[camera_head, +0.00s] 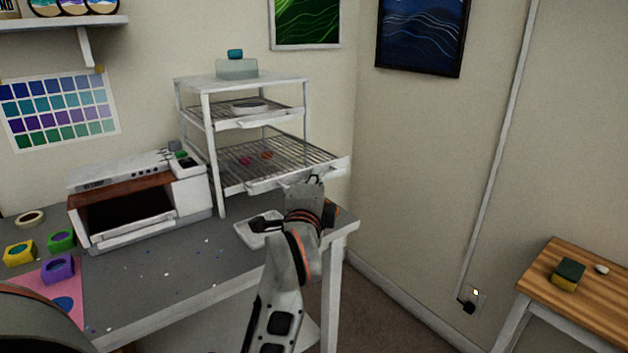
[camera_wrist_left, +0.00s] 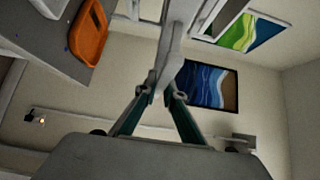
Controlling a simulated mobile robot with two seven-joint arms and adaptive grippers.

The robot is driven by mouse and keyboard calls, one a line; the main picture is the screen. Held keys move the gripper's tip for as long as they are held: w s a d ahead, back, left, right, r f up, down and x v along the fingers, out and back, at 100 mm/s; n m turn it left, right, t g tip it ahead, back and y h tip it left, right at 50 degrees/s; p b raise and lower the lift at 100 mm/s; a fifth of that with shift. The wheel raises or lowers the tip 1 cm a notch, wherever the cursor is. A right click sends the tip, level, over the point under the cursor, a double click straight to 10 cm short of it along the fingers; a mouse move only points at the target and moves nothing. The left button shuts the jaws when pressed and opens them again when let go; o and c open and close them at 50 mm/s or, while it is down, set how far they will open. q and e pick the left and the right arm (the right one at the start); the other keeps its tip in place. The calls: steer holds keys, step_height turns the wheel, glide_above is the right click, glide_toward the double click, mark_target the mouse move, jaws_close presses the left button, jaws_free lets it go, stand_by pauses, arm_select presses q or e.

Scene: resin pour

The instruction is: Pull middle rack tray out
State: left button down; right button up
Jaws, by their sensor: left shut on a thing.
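The white rack (camera_head: 210,150) stands at the back right of the grey desk. Its lower wire tray (camera_head: 300,155) sticks out past the front posts and carries small pink and orange pieces. I take this as the middle tray, though a lower one cannot be made out. My left gripper (camera_head: 316,181) is at the tray's front edge, shut on its white handle. In the left wrist view the fingers (camera_wrist_left: 162,92) close on a white bar, the tray handle (camera_wrist_left: 174,55). The gripper hides part of the handle. My right gripper is not in view.
An upper wire tray (camera_head: 245,122) sits inside the rack. A white oven-like box (camera_head: 140,195) with an open front stands left of the rack. A pale flat dish (camera_head: 256,232) lies near the desk's front edge. A wooden table (camera_head: 575,290) stands at the right.

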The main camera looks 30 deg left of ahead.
arm_select(q)
steer(key=shift+s+d, duration=0.1)
steer(key=shift+d, duration=0.15)
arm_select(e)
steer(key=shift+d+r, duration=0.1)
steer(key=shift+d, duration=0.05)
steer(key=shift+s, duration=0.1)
arm_select(q)
steer(key=c, duration=2.1)
jaws_free()
steer(key=shift+c, duration=0.2)
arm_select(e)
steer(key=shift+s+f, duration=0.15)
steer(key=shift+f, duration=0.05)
arm_select(q)
steer(key=v, duration=0.7)
steer(key=shift+s, duration=0.3)
